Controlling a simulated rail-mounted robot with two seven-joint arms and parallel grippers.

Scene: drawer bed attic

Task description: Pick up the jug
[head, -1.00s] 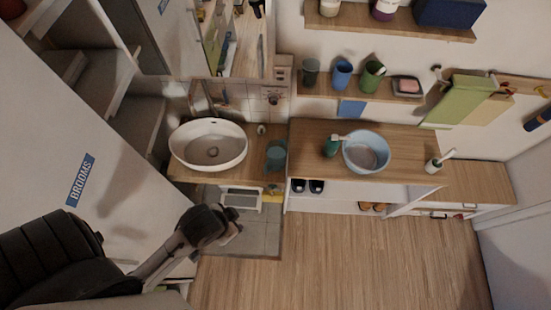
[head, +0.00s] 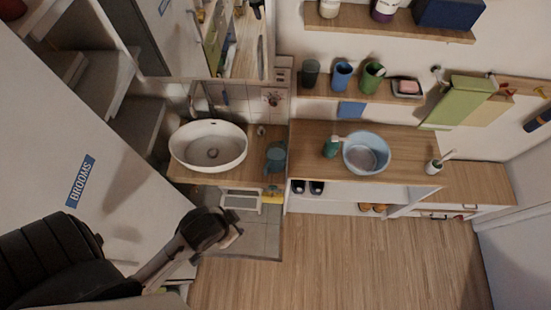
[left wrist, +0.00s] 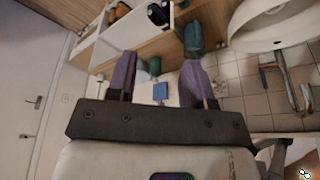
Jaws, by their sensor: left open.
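The jug (head: 275,157) is a teal vessel standing on the wooden counter, just right of the white washbasin (head: 208,147). In the left wrist view the jug (left wrist: 193,38) shows near the top, beyond my right-hand finger, with the washbasin (left wrist: 270,22) to its right. My left gripper (head: 233,236) is in front of and below the counter in the head view, apart from the jug. Its two purple fingers (left wrist: 158,72) are spread, and nothing is held between them. My right gripper is not in view.
A light blue basin (head: 381,139) and a green bottle (head: 331,147) stand on the counter to the right. A shelf above holds several cups (head: 342,75) and a soap dish (head: 407,87). The brooms cabinet (head: 120,200) stands left. The wooden floor (head: 340,260) is clear.

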